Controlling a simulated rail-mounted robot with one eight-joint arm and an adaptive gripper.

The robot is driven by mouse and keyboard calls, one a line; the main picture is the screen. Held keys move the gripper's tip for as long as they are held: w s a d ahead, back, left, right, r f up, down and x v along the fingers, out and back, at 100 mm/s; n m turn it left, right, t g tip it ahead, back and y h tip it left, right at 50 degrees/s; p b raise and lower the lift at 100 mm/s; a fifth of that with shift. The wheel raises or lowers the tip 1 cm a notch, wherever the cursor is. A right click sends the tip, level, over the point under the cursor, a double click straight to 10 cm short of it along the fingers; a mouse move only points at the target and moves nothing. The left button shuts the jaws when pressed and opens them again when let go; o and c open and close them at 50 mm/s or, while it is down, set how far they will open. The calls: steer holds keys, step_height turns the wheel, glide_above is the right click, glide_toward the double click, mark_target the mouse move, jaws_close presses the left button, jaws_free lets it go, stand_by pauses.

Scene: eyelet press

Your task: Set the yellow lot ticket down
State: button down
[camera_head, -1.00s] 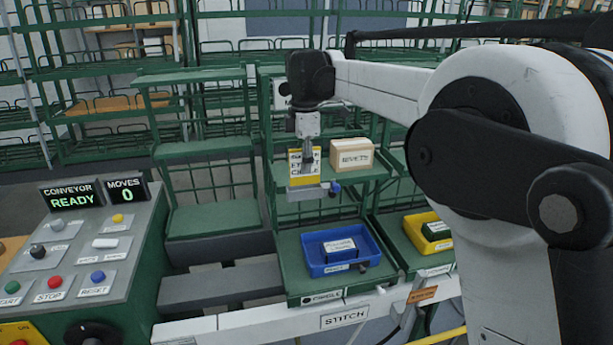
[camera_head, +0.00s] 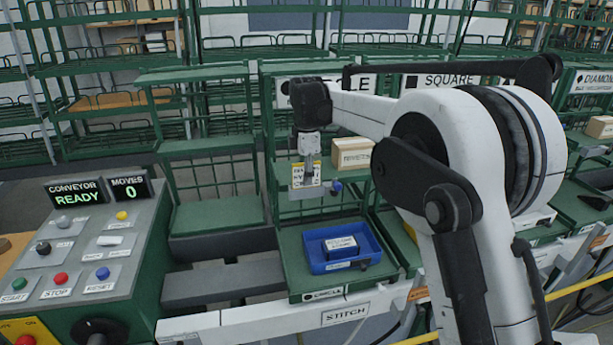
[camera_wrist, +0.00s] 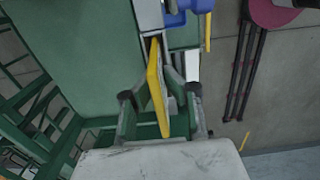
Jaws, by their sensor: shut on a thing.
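The yellow lot ticket (camera_head: 305,174), a flat card with dark print on a pale panel, is upright at the shelf of the circle station. My gripper (camera_head: 309,180) is shut on it and covers part of its face. In the wrist view the ticket (camera_wrist: 155,88) shows edge-on as a thin yellow strip between my fingers (camera_wrist: 163,80). Its far end is at a grey metal piece (camera_head: 314,192) with a blue knob (camera_head: 336,187). I cannot tell whether the ticket touches that piece.
A cardboard box (camera_head: 352,154) stands right of the ticket on the same shelf.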

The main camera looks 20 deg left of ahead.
steer(key=shift+f, duration=0.2)
steer(key=c, duration=1.9)
jaws_free()
steer(key=shift+o, duration=0.2)
steer(key=shift+r, duration=0.1)
step_height(320, 180, up, 12)
steer(key=shift+r+b, duration=0.1)
steer(key=shift+b, duration=0.35)
